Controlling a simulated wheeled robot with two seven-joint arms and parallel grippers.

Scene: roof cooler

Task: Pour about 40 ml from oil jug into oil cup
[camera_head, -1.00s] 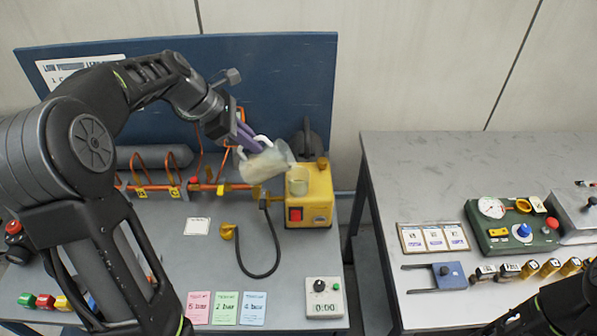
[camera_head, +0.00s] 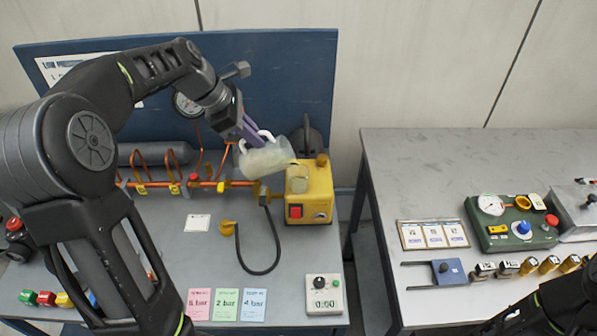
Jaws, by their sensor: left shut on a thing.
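The oil jug (camera_head: 266,160) is a translucent pale vessel with a white handle. My left gripper (camera_head: 254,136) is shut on it at the handle and holds it in the air, tilted with its mouth to the right. The oil cup (camera_head: 298,180) is a small clear cup on top of the yellow pump unit (camera_head: 316,205). The jug's mouth is over or just beside the cup and hides part of it. I cannot make out a stream of oil or the level in the cup. Of my right arm only a dark part shows at the lower right; its gripper is out of view.
A copper pipe manifold (camera_head: 210,185) runs left of the pump. A black hose (camera_head: 276,255) curves over the grey bench. Coloured cards (camera_head: 226,304) and a timer (camera_head: 324,294) lie in front. A second table (camera_head: 400,180) stands right, across a gap.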

